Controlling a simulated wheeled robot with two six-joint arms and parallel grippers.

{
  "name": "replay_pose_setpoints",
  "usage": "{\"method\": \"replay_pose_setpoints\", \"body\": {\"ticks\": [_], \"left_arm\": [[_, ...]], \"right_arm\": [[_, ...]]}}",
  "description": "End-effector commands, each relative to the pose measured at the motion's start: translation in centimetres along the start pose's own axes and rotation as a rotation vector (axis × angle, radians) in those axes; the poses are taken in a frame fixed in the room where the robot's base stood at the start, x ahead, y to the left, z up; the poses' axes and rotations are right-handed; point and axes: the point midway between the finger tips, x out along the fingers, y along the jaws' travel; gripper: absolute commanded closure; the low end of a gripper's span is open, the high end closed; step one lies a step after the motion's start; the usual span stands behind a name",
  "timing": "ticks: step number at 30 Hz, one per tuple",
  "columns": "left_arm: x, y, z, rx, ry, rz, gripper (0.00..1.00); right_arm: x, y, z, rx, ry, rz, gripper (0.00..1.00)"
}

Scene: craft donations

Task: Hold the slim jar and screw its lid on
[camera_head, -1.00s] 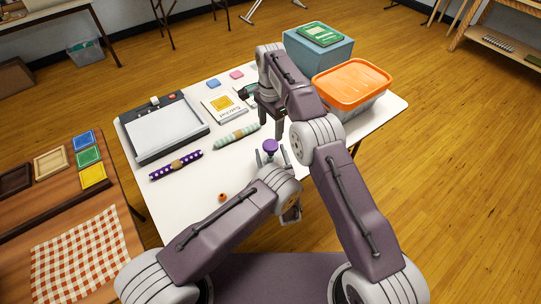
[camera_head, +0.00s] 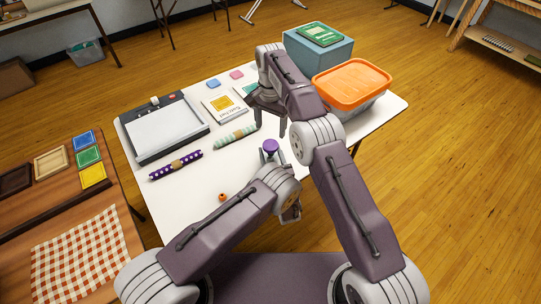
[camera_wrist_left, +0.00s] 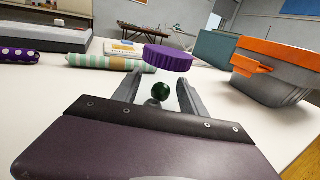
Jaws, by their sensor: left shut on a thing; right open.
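My left gripper (camera_head: 268,162) is shut on the slim jar, which is mostly hidden between the fingers. In the left wrist view the jar (camera_wrist_left: 172,90) looks clear, with a dark green ball inside, between the fingertips (camera_wrist_left: 160,90). The purple ridged lid (camera_head: 270,145) is at the jar's top; it also shows in the left wrist view (camera_wrist_left: 167,57). I cannot tell whether it is threaded on. My right gripper (camera_head: 267,112) is open beyond the jar, over the table, apart from the lid.
The white table (camera_head: 190,195) holds a paper trimmer (camera_head: 165,132), a striped green roll (camera_head: 236,136), a purple dotted roll (camera_head: 176,165) and a small orange-brown bead (camera_head: 222,197). An orange-lidded tub (camera_head: 352,84) and a blue box (camera_head: 318,54) stand at the back right.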

Motion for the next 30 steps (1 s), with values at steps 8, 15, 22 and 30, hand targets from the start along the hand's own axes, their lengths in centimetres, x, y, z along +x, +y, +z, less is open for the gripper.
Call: {"method": "replay_pose_setpoints", "body": {"ticks": [8,15,22,30], "left_arm": [[0.0,-0.01,0.02,0.0,-0.001,0.0,1.0],[0.01,-0.01,0.03,0.0,-0.001,0.0,1.0],[0.01,-0.01,0.03,0.0,-0.001,0.0,1.0],[0.01,-0.01,0.03,0.0,-0.001,0.0,1.0]], "right_arm": [[-0.01,0.0,0.0,-0.923,0.0,0.0,0.31],[-0.02,0.0,0.01,-1.731,0.0,0.0,0.31],[-0.02,0.0,0.01,-2.398,0.0,0.0,0.31],[-0.02,0.0,0.01,-2.718,0.0,0.0,0.31]]}}
